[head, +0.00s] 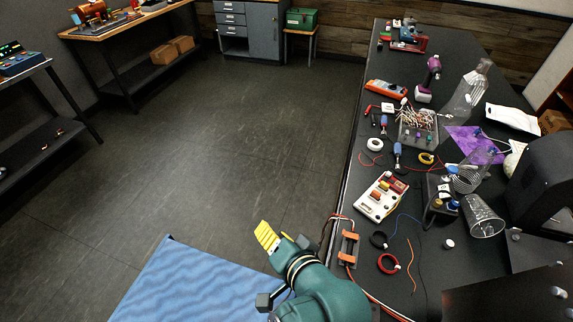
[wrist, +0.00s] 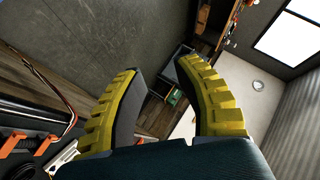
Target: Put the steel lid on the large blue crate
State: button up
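My gripper (head: 267,237), with yellow ribbed fingers, is in the lower middle of the head view, left of the bench's near end. In the wrist view my gripper (wrist: 158,68) is open, with nothing between the fingers. I cannot clearly make out a large blue crate; a blue rippled surface (head: 190,285) lies low at the lower left of the head view, and I cannot tell whether it is a mat or part of a crate. No steel lid is plainly recognisable. A dark, shiny panel (head: 500,305) is cut off at the lower right.
The black workbench (head: 450,265) on the right is crowded with a white-and-red meter (head: 382,197), an orange-ended holder (head: 348,248), wires, tools and clear glassware (head: 485,215). A black machine (head: 545,185) stands at its right. The dark floor (head: 220,140) in the middle is clear.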

jog(key=d+r+n+t+h, duration=0.1)
jog(key=d+r+t+h, duration=0.2)
jog(key=r, duration=0.6)
jog(key=d+r+n+t, duration=0.2)
jog(key=d+r+t, duration=0.2)
jog(key=r, duration=0.6)
jog(key=s+d+r+t+h, duration=0.2)
jog(key=s+r, duration=0.1)
jog(key=r, duration=0.3)
jog(key=s+d+r+n+t+h, duration=0.1)
jog(key=s+d+r+t+h, duration=0.1)
jog(key=r, duration=0.4)
jog(key=shift+s+r+t+h, duration=0.3)
jog(key=shift+s+t, duration=0.3)
jog(key=shift+s, duration=0.45)
jog(key=shift+d, duration=0.1)
notch_tip(320, 180, up, 26)
jog(key=p, duration=2.6)
